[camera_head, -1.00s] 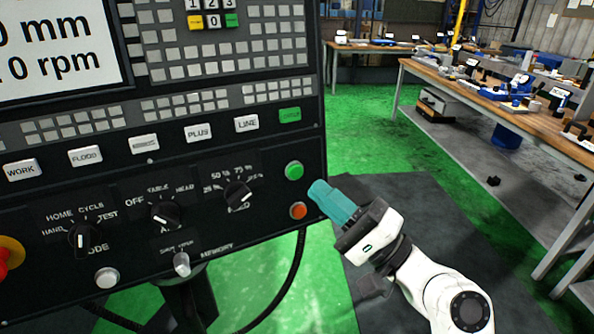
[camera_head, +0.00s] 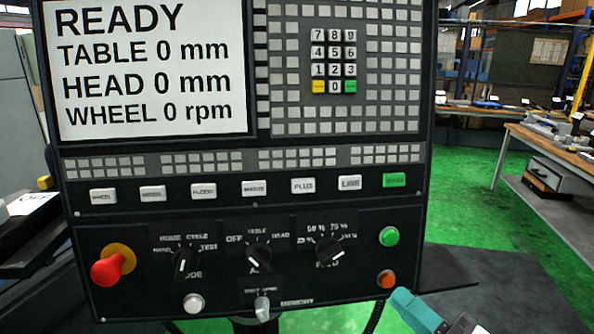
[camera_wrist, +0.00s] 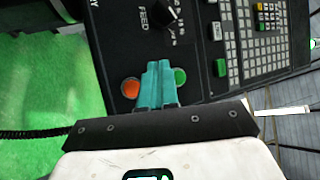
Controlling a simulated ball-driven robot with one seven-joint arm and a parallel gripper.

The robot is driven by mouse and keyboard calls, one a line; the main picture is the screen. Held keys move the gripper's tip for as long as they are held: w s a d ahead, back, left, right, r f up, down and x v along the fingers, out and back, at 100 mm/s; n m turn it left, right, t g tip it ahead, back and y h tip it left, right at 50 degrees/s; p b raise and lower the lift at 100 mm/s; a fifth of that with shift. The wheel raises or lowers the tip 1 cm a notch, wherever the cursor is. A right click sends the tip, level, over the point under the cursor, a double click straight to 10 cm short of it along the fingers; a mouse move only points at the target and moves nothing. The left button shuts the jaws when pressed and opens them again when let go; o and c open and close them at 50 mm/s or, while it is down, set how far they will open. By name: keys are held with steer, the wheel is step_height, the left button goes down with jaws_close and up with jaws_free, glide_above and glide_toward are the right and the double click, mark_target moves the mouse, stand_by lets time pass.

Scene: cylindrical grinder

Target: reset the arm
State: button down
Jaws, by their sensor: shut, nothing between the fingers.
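My gripper (camera_head: 402,300) shows at the bottom of the head view, its teal fingers just below and right of the orange button (camera_head: 386,279). In the wrist view my gripper (camera_wrist: 159,66) has its two teal fingers together, with nothing between them. The fingertips appear in front of the control panel, between the orange button (camera_wrist: 131,88) and the green button (camera_wrist: 180,76). I cannot tell whether they touch the panel. Most of my arm is out of the head view.
The grinder's control panel (camera_head: 300,222) fills the head view's middle. Its screen (camera_head: 150,70) reads READY, with table, head and wheel at 0. A red knob (camera_head: 113,265) sits at lower left. Workbenches (camera_head: 560,152) stand at right, with green floor (camera_head: 468,215) between.

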steer(key=s+f+n+g+h, duration=0.3)
steer(key=s+f+g, duration=0.15)
steer(key=f, duration=0.65)
steer(key=s+f+n+g+h, duration=0.25)
steer(key=s+f+g, duration=0.2)
steer(key=f, duration=0.65)
steer(key=s+d+f+n+g+h, duration=0.2)
steer(key=s+d+f+g+h, duration=0.1)
steer(key=s, duration=0.6)
steer(key=s+d+f+n+g+h, duration=0.2)
steer(key=s+d+f+g+h, duration=0.1)
steer(key=s, duration=0.6)
step_height(320, 180, down, 3)
steer(key=shift+d+f+g, duration=0.2)
steer(key=shift+d+g, duration=0.4)
steer(key=shift+d, duration=0.65)
